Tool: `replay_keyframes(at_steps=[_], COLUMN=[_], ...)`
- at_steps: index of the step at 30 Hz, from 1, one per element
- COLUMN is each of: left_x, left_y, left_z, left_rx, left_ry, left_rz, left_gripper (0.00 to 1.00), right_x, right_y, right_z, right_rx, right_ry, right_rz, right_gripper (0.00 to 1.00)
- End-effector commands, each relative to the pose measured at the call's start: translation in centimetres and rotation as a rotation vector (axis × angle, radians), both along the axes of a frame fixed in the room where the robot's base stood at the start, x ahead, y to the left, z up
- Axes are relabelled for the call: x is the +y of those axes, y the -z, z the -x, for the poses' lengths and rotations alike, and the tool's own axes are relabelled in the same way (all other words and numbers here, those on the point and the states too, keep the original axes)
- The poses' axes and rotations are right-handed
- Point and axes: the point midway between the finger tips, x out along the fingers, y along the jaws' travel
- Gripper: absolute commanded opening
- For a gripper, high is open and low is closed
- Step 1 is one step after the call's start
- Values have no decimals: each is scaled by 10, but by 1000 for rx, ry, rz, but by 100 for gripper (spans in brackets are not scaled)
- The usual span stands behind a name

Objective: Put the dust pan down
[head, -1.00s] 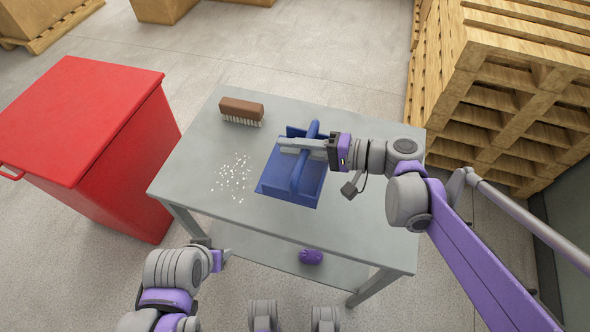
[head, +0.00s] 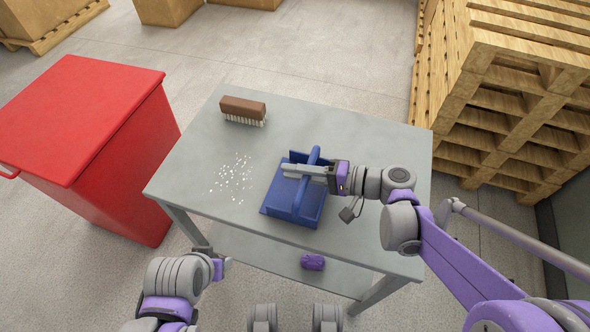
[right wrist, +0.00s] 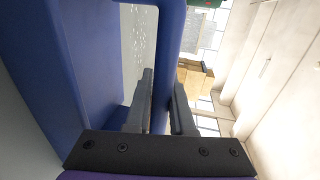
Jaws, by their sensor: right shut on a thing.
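The blue dust pan (head: 283,197) is at the middle right of the grey table (head: 190,150), its flat side toward the front. My right gripper (head: 305,172) is shut on the dust pan's raised handle. In the right wrist view the two fingers (right wrist: 160,108) stand on either side of the blue handle (right wrist: 170,45). I cannot tell whether the pan rests on the table or hovers just above it. My left gripper (head: 222,265) is low, in front of the table's front left edge; its fingers are too unclear to read.
White crumbs (head: 234,177) lie left of the pan. A brown brush (head: 243,108) with white bristles lies at the table's back left. A red bin (head: 80,115) stands to the left, stacked wooden pallets (head: 540,90) to the right. A purple object (head: 313,262) is on the lower shelf.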

Motion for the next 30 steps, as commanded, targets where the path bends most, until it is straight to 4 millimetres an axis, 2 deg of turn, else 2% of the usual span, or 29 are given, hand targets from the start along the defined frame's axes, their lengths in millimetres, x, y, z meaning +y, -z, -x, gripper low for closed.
replay_keyframes(at_steps=[1, 6, 17, 20, 30], left_x=[0, 0, 0, 0, 0], left_y=[2, 1, -3, -5, -16], left_z=[0, 0, 0, 0, 1], left_rx=[1, 0, -1, -2, -6], left_ry=[0, 0, 0, 0, 0], left_rz=[0, 0, 0, 0, 0], left_gripper=[50, 50, 50, 50, 50], right_x=[0, 0, -2, -15, -82], right_y=[2, 1, -4, -6, -20], right_z=[0, 0, 0, 3, 24], right_rx=[0, 0, 0, 0, -1], right_ry=[0, 0, 1, 4, 6], right_rz=[0, 0, 0, 1, 1], right_gripper=[23, 51, 51, 51, 51])
